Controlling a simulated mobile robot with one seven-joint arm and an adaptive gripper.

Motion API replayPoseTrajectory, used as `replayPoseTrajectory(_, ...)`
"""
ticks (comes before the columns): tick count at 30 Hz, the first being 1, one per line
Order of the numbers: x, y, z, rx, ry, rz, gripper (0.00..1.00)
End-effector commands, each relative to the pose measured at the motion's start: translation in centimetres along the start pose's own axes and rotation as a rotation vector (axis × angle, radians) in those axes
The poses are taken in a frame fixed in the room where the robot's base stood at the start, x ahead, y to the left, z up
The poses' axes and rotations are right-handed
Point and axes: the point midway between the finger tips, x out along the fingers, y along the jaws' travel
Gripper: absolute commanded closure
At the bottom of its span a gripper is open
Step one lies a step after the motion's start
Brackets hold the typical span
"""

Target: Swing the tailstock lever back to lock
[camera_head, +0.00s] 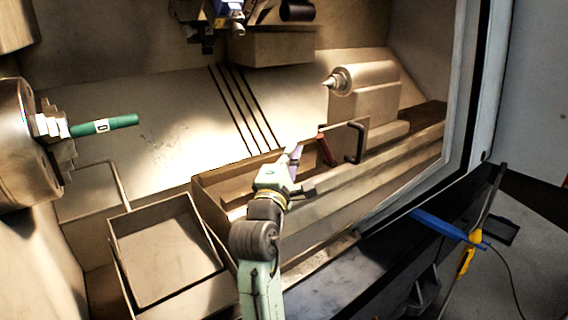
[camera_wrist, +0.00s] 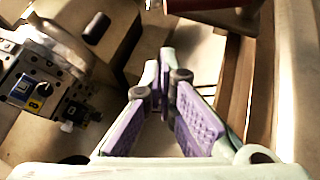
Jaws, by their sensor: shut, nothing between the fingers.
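The tailstock (camera_head: 362,95) stands at the right inside the lathe, its pointed centre facing left. A dark red lever (camera_head: 324,150) is at its lower front, tilted. A dark red piece, probably this lever, is cut by the top edge of the wrist view (camera_wrist: 203,5). My gripper (camera_head: 297,160) is left of the lever in the head view, with a small gap between them. In the wrist view, the purple-padded fingers (camera_wrist: 160,80) come together at their tips and hold nothing.
A black U-shaped handle (camera_head: 358,142) is just right of the lever. The chuck (camera_head: 22,145) at the left holds a green bar (camera_head: 112,124). The tool turret (camera_head: 222,14) hangs above; it also shows in the wrist view (camera_wrist: 40,90). An open tray (camera_head: 125,285) is at lower left.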

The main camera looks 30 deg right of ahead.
Motion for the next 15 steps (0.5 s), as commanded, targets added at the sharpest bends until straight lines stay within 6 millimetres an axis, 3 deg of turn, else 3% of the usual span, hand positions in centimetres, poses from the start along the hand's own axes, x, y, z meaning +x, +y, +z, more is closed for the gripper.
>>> replayPoseTrajectory(6,2.1,0.1,2.4,-0.001,-0.003,-0.001,1.00)
replayPoseTrajectory(15,2.6,0.0,2.9,0.001,-0.001,0.001,1.00)
